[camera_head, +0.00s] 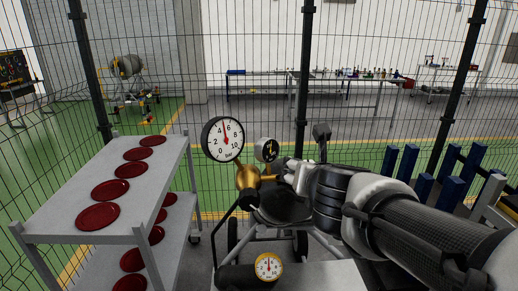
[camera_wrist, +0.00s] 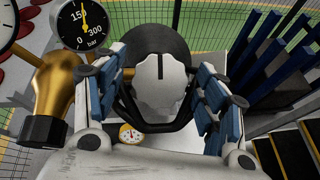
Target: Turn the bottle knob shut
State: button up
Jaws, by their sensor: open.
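The white, scalloped bottle knob (camera_wrist: 160,88) shows in the middle of the wrist view, with a dark straight mark on its upper face pointing up the picture. A dark round shape lies behind it. My gripper (camera_wrist: 157,98) is open, one blue-padded finger to the left of the knob and one to the right, with gaps visible. Contact cannot be told. In the head view my gripper (camera_head: 291,177) is beside the brass regulator (camera_head: 247,181), above the dark bottle top (camera_head: 283,207); the knob is hidden there. The brass regulator (camera_wrist: 57,88) is left of the left finger.
A large gauge (camera_head: 222,139) and a smaller gauge (camera_head: 267,150) stand close to my gripper. Another gauge (camera_head: 269,267) sits lower, near the cart. A grey shelf cart (camera_head: 60,205) with red discs is at left, blue posts (camera_head: 450,190) at right, and a mesh fence behind.

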jog(key=v, duration=1.2)
jog(key=shift+r, duration=0.1)
